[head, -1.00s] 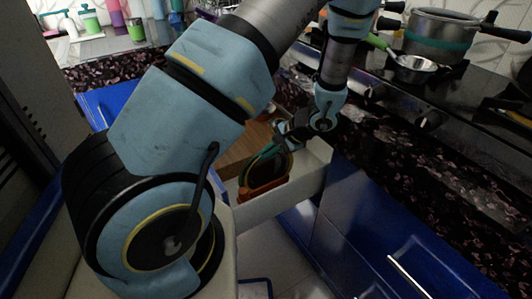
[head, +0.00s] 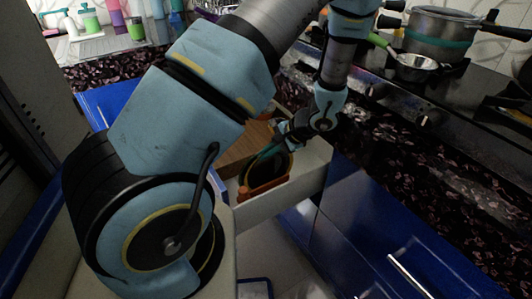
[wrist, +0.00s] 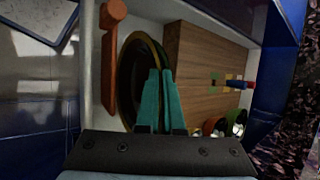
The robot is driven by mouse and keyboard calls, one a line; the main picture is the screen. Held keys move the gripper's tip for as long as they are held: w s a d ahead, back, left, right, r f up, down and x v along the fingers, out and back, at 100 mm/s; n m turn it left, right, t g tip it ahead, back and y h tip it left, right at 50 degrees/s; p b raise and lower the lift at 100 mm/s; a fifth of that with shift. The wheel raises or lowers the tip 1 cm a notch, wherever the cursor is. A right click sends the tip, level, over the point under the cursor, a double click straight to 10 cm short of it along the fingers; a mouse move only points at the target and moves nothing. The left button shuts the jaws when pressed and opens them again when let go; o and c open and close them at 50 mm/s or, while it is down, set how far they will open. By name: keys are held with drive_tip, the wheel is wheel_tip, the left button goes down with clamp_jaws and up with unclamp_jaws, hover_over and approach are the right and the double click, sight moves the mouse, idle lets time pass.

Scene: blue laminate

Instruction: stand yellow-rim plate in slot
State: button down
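The yellow-rim plate (head: 270,172) is dark with a thin yellow edge. It stands on edge, slightly tilted, in the open drawer, by the orange rack (head: 263,190). In the wrist view the plate (wrist: 128,75) stands beside the orange bar of the rack (wrist: 109,60). My gripper (head: 268,150) reaches down into the drawer from above. In the wrist view the teal fingers of my gripper (wrist: 160,72) are close together at the plate's right side and appear shut on its rim. The fingers hide part of the plate, and its seating in the slot is hidden.
A brown wooden board (wrist: 207,75) fills the drawer beside the plate. Small coloured items (wrist: 225,124) lie near the drawer's end. The pale drawer wall (head: 300,178) runs close by. The dark counter (head: 420,165) and a stove with a pot (head: 438,35) are at right.

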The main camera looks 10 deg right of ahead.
sight(256, 168)
drive_tip(key=shift+f, duration=0.35)
drive_tip(key=shift+f+b, duration=1.4)
drive_tip(key=shift+b, duration=0.1)
drive_tip(key=c, duration=1)
unclamp_jaws()
drive_tip(key=v, duration=1.1)
drive_tip(key=shift+a, duration=0.15)
idle(0.8)
